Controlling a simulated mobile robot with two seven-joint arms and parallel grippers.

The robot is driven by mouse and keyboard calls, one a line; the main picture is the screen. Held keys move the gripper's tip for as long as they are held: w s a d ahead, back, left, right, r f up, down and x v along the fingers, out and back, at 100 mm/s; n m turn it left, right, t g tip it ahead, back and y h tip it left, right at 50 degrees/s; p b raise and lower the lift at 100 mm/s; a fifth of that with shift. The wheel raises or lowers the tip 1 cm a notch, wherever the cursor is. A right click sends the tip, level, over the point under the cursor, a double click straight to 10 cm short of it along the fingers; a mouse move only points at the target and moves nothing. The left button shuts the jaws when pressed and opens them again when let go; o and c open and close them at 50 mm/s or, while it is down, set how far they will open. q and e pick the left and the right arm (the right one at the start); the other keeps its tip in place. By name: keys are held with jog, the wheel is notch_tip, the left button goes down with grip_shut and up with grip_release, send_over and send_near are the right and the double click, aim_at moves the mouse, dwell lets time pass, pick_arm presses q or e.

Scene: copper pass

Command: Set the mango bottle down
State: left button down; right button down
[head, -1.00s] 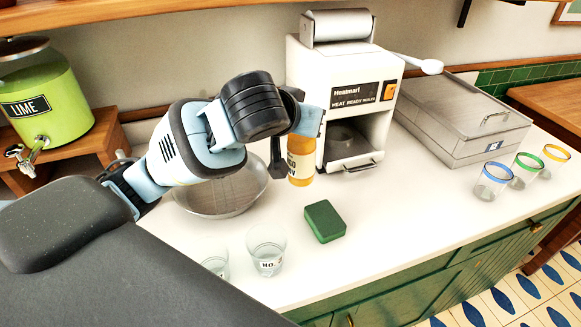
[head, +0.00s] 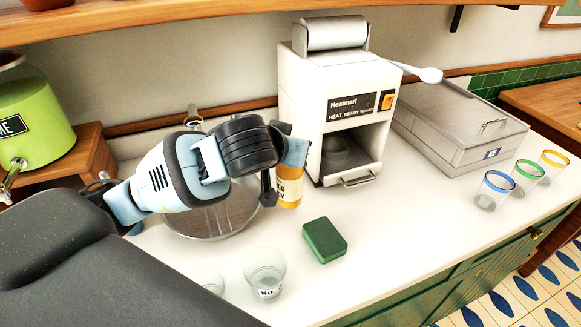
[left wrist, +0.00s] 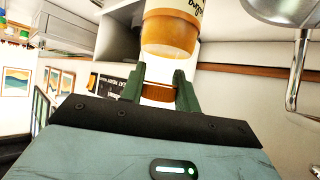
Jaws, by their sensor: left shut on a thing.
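The mango bottle (head: 290,190) is orange with a pale lettered label. In the head view it stands upright at the left front corner of the white machine, its upper part hidden by my gripper. My left gripper (head: 279,178) is shut on it. In the left wrist view the orange bottle (left wrist: 168,38) shows at the top, beyond the green fingers (left wrist: 158,93). I cannot tell whether its base touches the white counter (head: 400,215). My right gripper is in neither view.
A metal bowl (head: 225,222) is close on the left, partly behind my arm. The white machine (head: 335,95) is just right of the bottle. A green sponge (head: 324,240) and a clear glass (head: 265,272) are in front. Several glasses and a metal box (head: 455,120) are farther right.

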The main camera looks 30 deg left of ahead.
aim_at(290, 174)
pick_arm(q)
jog(key=shift+f, duration=2.15)
jog(key=c, duration=1)
grip_release()
jog(key=shift+f, duration=0.15)
jog(key=shift+c, duration=0.2)
